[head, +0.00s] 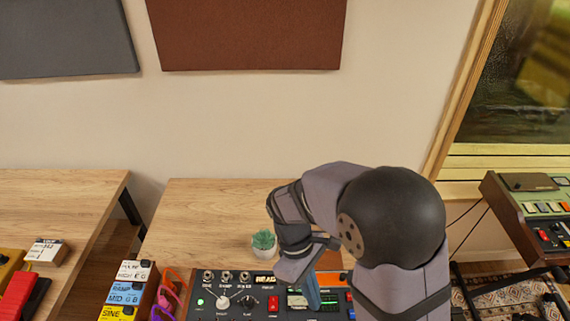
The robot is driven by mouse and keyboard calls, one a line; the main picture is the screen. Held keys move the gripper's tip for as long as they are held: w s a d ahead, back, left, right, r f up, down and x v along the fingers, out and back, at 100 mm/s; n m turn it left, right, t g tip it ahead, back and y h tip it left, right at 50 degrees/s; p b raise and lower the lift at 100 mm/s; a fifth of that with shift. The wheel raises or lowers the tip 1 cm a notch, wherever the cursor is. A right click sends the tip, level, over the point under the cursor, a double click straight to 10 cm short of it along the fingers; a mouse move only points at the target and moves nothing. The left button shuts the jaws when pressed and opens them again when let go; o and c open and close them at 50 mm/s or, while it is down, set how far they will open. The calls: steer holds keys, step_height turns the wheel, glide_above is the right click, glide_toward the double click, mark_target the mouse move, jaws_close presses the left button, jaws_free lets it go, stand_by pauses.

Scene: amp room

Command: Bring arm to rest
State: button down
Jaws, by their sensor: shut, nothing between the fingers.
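My arm reaches in from the lower right in the head view and bends over the wooden table (195,215). My gripper (311,293) points down over a dark control panel (248,302) with knobs, switches and coloured buttons. The gripper is shut and empty. It hides part of the panel's right side, and I cannot tell whether its tip touches the panel.
A small potted plant (263,243) stands left of my arm, close to it. Labelled boxes (128,292) and coloured cables (172,290) lie left of the panel. Another console (545,215) stands at the right. The table's back left is clear.

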steer(key=s+d+r+m+t+y, duration=0.2)
steer(key=s+d+m+t+y, duration=0.1)
steer(key=d+m, duration=0.5)
steer(key=shift+s+d+m, duration=0.3)
steer(key=shift+s+m, duration=0.1)
steer(key=shift+m, duration=1.3)
